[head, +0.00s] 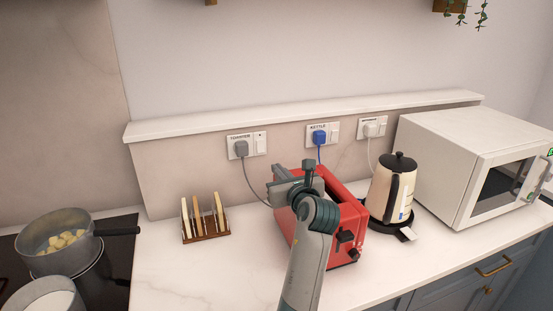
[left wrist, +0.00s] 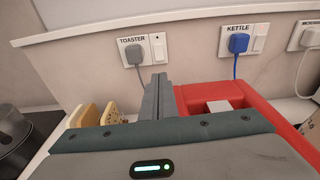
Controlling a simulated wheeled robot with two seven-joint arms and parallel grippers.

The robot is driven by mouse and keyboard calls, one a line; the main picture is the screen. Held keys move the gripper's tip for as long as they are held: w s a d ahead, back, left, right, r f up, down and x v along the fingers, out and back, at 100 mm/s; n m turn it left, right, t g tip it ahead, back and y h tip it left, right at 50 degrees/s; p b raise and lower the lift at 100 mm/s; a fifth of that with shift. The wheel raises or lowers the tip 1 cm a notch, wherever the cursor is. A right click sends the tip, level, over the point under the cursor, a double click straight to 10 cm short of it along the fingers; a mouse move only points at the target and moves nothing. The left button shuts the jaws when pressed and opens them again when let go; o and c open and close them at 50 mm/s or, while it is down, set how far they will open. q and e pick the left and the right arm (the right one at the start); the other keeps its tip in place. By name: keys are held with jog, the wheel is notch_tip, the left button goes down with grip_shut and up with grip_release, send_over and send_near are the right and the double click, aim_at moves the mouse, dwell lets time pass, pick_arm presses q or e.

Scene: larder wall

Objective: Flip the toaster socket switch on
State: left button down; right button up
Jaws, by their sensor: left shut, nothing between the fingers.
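The socket labelled TOASTER (head: 246,144) is on the low wall panel, with a grey plug (head: 241,149) in its left half. Its white rocker switch (head: 261,145) is on the right half; it also shows in the left wrist view (left wrist: 158,49). I cannot tell which way the rocker is tipped. The red toaster (head: 347,209) stands on the counter below and to the right. My left gripper (head: 281,169) is above the toaster's left side, shut and empty. In the left wrist view its fingers (left wrist: 158,90) point at the wall below the switch, apart from it. My right gripper is not in view.
The KETTLE socket (head: 333,131) with a blue plug and a third socket (head: 372,127) are farther right. A kettle (head: 393,185) and microwave (head: 455,150) stand right. A toast rack (head: 207,233) stands left, near a pan (head: 58,262). A ledge (head: 300,117) runs above the sockets.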

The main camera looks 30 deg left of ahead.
aim_at(261, 151)
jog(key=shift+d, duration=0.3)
pick_arm(q)
jog(key=shift+a, duration=0.1)
